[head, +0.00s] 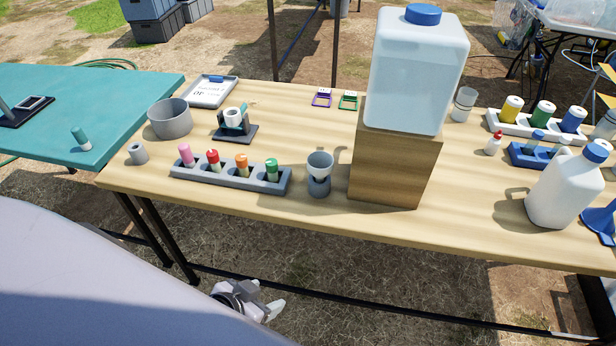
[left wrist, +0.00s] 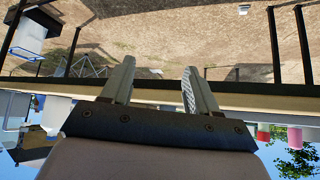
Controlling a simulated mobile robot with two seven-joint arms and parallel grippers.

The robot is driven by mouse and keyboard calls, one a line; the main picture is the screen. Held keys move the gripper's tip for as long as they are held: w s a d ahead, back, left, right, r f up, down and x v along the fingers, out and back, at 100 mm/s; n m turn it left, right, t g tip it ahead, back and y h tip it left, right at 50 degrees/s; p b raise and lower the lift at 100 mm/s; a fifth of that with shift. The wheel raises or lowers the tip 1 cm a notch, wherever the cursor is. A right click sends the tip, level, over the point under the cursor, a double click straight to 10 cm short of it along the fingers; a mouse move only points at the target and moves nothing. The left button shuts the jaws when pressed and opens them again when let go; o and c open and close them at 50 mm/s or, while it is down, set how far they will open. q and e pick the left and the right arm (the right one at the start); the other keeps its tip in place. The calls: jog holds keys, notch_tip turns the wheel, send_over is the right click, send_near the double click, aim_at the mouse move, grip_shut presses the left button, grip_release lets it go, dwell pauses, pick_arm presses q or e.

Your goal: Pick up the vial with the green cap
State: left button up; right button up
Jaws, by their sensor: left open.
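The vial with the green cap (head: 271,165) stands upright at the right end of a grey rack (head: 230,180) on the wooden table. Pink-, red- and orange-capped vials stand to its left in the same rack. My left gripper (head: 272,306) is low in front of the table, below the front edge and apart from the rack. In the left wrist view its two fingers (left wrist: 159,68) are spread with nothing between them. That view looks upside down along the table edge (left wrist: 160,97). My right gripper is in neither view.
A small holder (head: 235,130) and grey bowl (head: 170,119) stand behind the rack. The table strip before the rack is clear.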

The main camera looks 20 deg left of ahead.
pick_arm(q)
jog(key=r, duration=0.1)
jog(key=n+t+y, duration=0.1)
jog(key=n+t, duration=0.1)
jog(key=t, duration=0.4)
send_near(276, 162)
jog(key=x, duration=0.3)
jog(key=a+x, duration=0.1)
jog(key=shift+w+d+f+b, duration=0.1)
jog(key=shift+w+f+b, duration=0.1)
jog(key=shift+b, duration=0.1)
jog(key=shift+w+f, duration=0.1)
jog(key=shift+w, duration=0.45)
jog(key=shift+f+b+x, duration=0.2)
jog(key=shift+f+x, duration=0.05)
jog(key=shift+x, duration=1.3)
jog(key=shift+f+b+x, duration=0.2)
jog(key=shift+x, duration=1.35)
jog(key=shift+s, duration=0.2)
jog(key=c, duration=1)
